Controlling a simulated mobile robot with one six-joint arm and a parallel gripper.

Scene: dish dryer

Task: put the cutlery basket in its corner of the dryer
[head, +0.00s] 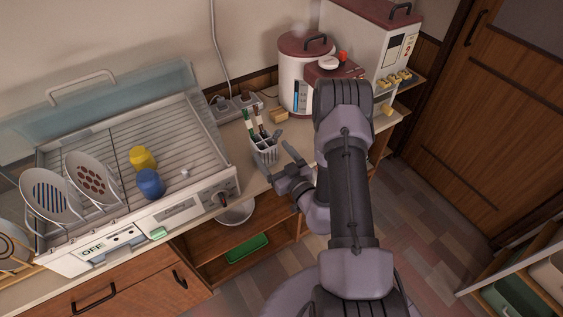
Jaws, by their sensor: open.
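The cutlery basket (264,150) is a small pale holder with several upright handles in it, green, white and dark. It stands on the counter just right of the dryer. The dish dryer (212,156) has a wire rack floor and a raised clear lid, and sits on the counter at the left. My gripper (279,160) is open beside the basket, on its right and near side, with its fingers pointing toward it. I cannot tell whether a finger touches the basket. My arm hides part of the counter behind it.
In the dryer stand two patterned plates (91,179), a yellow cup (143,158) and a blue cup (150,183). The rack's right part looks clear. A power strip (236,106), a rice cooker (305,75) and a white cabinet (372,40) stand behind.

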